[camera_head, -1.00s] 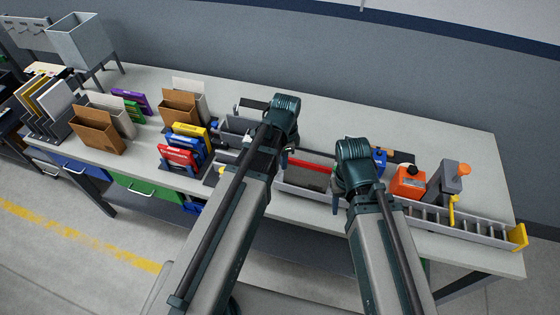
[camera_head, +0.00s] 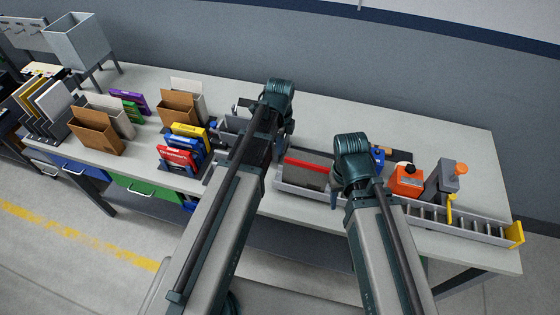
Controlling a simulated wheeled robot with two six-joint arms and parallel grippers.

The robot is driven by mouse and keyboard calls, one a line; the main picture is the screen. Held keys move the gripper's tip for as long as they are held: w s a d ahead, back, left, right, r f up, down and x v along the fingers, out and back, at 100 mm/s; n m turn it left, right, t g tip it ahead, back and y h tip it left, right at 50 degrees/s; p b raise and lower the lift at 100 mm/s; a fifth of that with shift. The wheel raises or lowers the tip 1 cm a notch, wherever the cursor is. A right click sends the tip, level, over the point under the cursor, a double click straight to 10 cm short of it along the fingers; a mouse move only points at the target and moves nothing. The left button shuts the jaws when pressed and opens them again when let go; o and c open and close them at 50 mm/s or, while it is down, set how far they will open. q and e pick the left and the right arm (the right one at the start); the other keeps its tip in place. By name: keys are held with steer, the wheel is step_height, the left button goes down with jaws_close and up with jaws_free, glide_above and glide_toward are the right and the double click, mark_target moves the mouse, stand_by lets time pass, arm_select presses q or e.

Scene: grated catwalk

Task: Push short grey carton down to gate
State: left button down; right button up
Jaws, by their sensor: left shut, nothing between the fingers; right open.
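A low grey carton (camera_head: 305,176) with a red strip along its top edge lies in the left part of a long pale channel (camera_head: 280,186) on the bench. The channel runs right to a yellow gate (camera_head: 516,234) at its end. My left gripper (camera_head: 270,152) is shut and empty, left of the carton; its arm hides most of it. My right gripper (camera_head: 336,194) is open at the carton's right, largely hidden behind its arm, so I cannot tell whether it touches.
Coloured boxes (camera_head: 178,156) and brown cartons (camera_head: 97,132) stand left.

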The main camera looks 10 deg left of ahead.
arm_select(q)
steer(key=shift+f, duration=0.15)
step_height(320, 180, down, 10)
steer(key=b, duration=1)
steer(key=shift+r, duration=0.2)
